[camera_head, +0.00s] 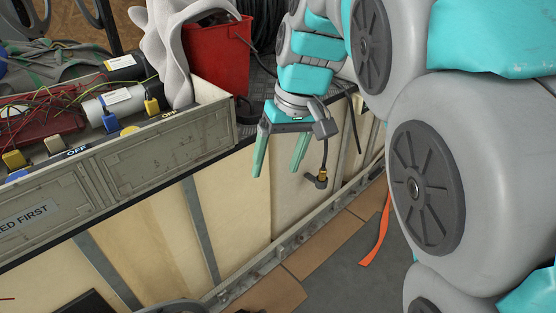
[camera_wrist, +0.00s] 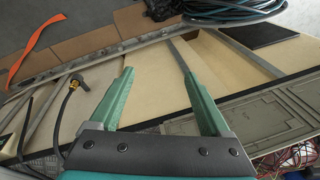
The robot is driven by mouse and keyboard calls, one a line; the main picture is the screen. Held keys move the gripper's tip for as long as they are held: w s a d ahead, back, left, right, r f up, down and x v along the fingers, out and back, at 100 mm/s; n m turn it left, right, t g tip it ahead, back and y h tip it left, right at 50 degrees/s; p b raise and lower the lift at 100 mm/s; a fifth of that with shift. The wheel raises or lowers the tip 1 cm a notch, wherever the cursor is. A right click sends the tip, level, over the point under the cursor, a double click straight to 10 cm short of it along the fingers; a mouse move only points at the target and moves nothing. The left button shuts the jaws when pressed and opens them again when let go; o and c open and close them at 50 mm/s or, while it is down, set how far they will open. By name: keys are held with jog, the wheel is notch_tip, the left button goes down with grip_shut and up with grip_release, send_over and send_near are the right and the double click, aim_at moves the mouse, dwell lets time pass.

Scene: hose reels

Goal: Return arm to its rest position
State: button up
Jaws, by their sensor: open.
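My gripper (camera_head: 279,153) hangs pointing down in front of the cream side panels of the bench, just past its top edge. Its two green fingers are spread apart with nothing between them. In the wrist view the open fingers (camera_wrist: 158,98) also show empty, with cream panel behind them. My arm is bent, and its large grey and teal links fill the right of the head view.
A grey crate (camera_head: 150,160) of wires and switches stands on the bench, beside a red bin (camera_head: 218,55). A cable with a brass-coloured fitting (camera_head: 322,177) hangs near my gripper. An orange strap (camera_head: 377,235) lies on the floor. A coiled blue hose (camera_wrist: 225,10) shows in the wrist view.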

dwell(0.4)
jog(key=s+d+f+m+g, duration=0.1)
jog(key=s+d+f, duration=0.2)
jog(key=s+f, duration=0.2)
jog(key=s+d+f+m+h, duration=0.1)
jog(key=s+d+f, duration=0.3)
jog(key=s, duration=0.6)
jog(key=s+d+f+m+g+h, duration=0.1)
jog(key=s+d+f, duration=0.2)
jog(key=s+f, duration=0.3)
jog(key=shift+s+d+f+g, duration=0.2)
jog(key=shift+s+d+g, duration=0.1)
jog(key=shift+s, duration=0.45)
